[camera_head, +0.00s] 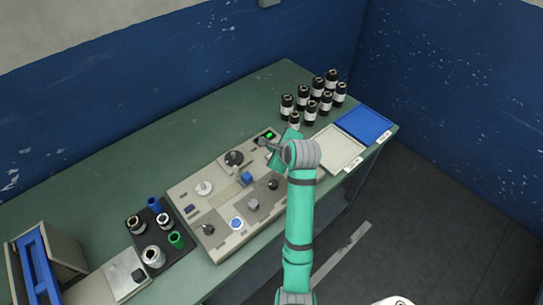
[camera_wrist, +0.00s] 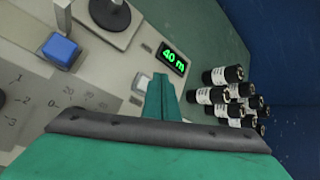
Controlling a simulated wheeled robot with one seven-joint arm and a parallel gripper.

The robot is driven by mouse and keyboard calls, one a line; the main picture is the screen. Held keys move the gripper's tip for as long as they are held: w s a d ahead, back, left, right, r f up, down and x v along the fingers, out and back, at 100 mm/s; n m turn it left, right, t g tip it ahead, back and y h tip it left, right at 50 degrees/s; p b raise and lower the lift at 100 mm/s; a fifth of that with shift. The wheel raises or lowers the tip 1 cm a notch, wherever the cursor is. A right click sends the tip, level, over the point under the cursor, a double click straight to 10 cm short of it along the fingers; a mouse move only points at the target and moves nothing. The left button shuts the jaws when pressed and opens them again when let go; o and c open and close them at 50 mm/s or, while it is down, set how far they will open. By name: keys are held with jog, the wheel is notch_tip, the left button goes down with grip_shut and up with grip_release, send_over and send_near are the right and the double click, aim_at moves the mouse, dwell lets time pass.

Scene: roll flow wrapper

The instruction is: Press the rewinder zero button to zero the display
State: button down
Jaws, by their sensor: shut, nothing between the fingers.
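The lit green display (camera_wrist: 173,57) reads what looks like "40 m" in the wrist view. It is a small green glow on the panel in the head view (camera_head: 270,134). A pale square button (camera_wrist: 141,83), which looks like the zero button, sits on the panel just below and left of the display. My gripper (camera_wrist: 160,80) is shut and empty, with its teal fingertips just right of this button and below the display. Whether they touch the panel cannot be told. In the head view my gripper (camera_head: 277,159) is over the panel's far right part, and the button is hidden.
A blue tray (camera_head: 364,124) lies right, a dark rack of cylinders (camera_head: 187,254) left. The back-left table is clear.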

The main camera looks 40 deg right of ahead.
jog(key=shift+f, duration=0.6)
jog(key=shift+f, duration=0.15)
dwell(1.6)
jog(key=shift+f, duration=0.3)
jog(key=shift+f, duration=0.45)
dwell(0.9)
jog(key=shift+r, duration=0.9)
jog(key=shift+r, duration=0.1)
jog(key=shift+r, duration=2.4)
